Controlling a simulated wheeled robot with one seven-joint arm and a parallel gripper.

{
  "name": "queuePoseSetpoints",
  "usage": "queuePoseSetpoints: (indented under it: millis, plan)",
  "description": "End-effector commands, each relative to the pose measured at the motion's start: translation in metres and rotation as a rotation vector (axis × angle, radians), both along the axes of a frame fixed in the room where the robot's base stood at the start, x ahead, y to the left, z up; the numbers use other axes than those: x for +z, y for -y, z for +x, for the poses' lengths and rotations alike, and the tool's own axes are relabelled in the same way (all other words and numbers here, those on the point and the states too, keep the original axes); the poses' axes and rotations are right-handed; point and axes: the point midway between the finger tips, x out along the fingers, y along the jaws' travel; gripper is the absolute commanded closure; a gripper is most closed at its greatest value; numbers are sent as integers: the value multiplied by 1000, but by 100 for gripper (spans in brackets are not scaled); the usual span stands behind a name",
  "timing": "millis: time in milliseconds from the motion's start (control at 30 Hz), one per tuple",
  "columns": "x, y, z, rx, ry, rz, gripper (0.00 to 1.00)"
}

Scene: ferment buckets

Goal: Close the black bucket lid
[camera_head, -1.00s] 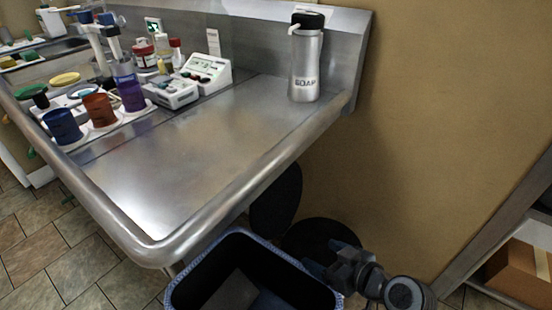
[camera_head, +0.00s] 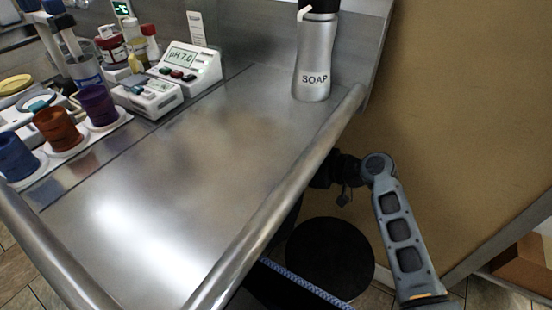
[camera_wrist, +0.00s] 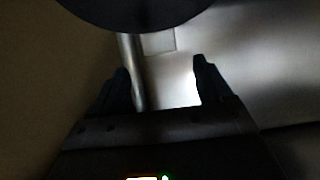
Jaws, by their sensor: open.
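A round black bucket top (camera_head: 330,262) shows low beside the wall, below the steel table's right edge. I cannot tell whether this dark disc is the bucket's mouth or a cover. The raised lid is mostly hidden behind the table edge and my arm in the head view. My gripper (camera_head: 335,172) is beside the table's edge, above and behind the bucket top, its fingers partly hidden. In the wrist view my gripper (camera_wrist: 163,78) is open, with nothing between its fingers. A dark rounded shape (camera_wrist: 135,12), perhaps the lid, lies beyond the fingertips at the top.
The steel table (camera_head: 200,180) overhangs the bucket area with its thick rounded edge. A soap bottle (camera_head: 314,60) stands near the table's back right corner. A pH meter (camera_head: 185,68) and coloured cups (camera_head: 55,127) are at left. The tan wall (camera_head: 460,120) limits the right.

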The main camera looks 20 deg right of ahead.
Motion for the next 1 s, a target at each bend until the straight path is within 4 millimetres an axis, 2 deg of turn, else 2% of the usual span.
queuePoseSetpoints:
  millis: [100,333,733,1000]
  plan:
    - [-7,-11,15,3,-1,0,21]
    - [-18,-26,36,0,0,-1,21]
    - [-22,-31,42,-1,-1,-1,21]
    - [-22,-31,42,-2,0,-1,47]
